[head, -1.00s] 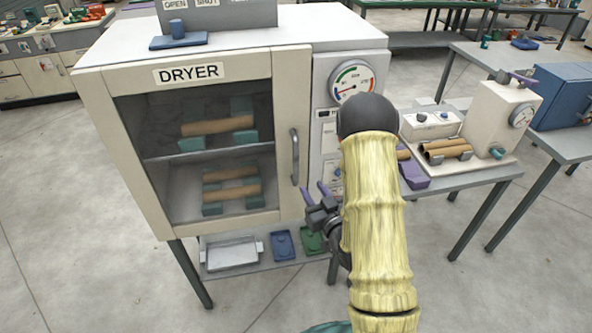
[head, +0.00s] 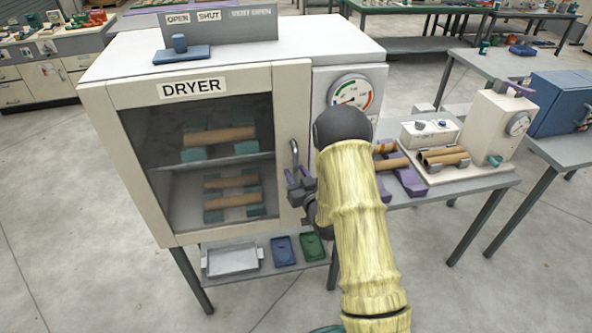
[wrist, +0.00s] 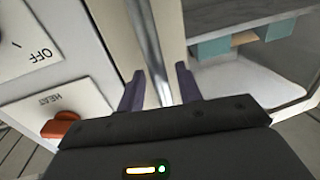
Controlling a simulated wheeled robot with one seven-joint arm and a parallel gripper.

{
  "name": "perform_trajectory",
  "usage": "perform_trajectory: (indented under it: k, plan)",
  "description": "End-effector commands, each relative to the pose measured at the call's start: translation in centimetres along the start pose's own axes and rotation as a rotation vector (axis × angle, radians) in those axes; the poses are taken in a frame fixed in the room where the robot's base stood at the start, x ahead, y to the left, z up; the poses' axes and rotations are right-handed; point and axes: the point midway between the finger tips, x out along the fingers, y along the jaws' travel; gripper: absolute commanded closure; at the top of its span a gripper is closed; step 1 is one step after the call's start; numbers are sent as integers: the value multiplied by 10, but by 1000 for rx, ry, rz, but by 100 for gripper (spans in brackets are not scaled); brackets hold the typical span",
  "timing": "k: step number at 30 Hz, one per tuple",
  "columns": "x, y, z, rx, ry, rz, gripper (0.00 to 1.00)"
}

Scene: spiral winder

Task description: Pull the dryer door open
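The dryer door (head: 290,95) has a cream frame and a dark window, and it is closed on the dryer. Its upright grey bar handle (head: 294,156) is on the door's right side. My gripper (head: 297,178) is at the handle's lower part, which it partly hides. In the wrist view, the handle (wrist: 148,50) runs down between my two purple fingers, one on each side of it. The fingers stand apart with small gaps to the bar, so my gripper is open around it.
Brown tubes on teal supports (head: 219,137) lie on the shelves behind the window. A gauge (head: 351,91) and control panel are right of the door. A side table with a tester (head: 497,120) stands further right. Floor in front is clear.

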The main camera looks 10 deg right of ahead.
Motion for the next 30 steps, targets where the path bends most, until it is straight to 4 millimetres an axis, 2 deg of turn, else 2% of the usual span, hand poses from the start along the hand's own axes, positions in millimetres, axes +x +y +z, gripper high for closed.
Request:
perform_trajectory:
  k: [10, 11, 15, 16, 30]
  plan:
    - [5, 0, 1, 0, -1, 0, 65]
    - [5, 0, 1, 0, -1, 0, 69]
    - [5, 0, 0, 0, -1, 0, 96]
    - [5, 0, 0, 0, -1, 0, 100]
    - [6, -8, 1, 0, 0, 4, 100]
